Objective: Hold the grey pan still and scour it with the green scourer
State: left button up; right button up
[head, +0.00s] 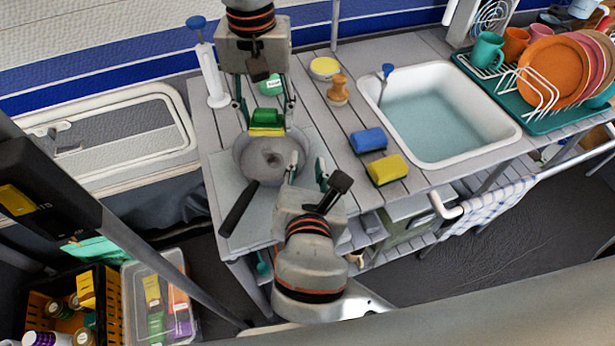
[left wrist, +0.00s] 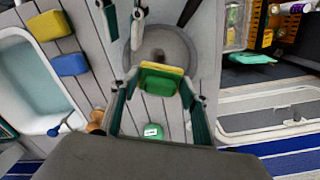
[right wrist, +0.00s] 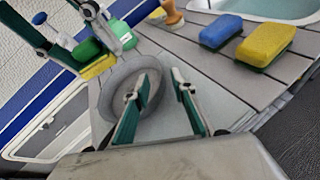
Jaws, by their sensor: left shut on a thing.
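The grey pan (head: 257,172) sits on the counter's left end, its dark handle (head: 239,209) pointing to the lower left in the head view. My left gripper (head: 265,115) is shut on the green scourer (head: 267,117), which has a yellow layer. The scourer is at the pan's far edge; I cannot tell whether it touches the pan. It also shows between the fingers in the left wrist view (left wrist: 160,80). My right gripper (head: 307,168) is open at the pan's right edge. In the right wrist view its fingers stand apart, one overlapping the pan's rim (right wrist: 106,100).
A blue sponge (head: 368,140) and a yellow sponge (head: 388,169) lie right of my right gripper, before the sink (head: 440,155). A wooden-handled brush (head: 338,92), a yellow-topped tub (head: 324,68) and a green round item (head: 271,86) stand behind. A dish rack (head: 540,120) is far right.

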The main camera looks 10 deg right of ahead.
aim_at(307, 148)
jog(key=shift+x, duration=2.8)
grip_shut()
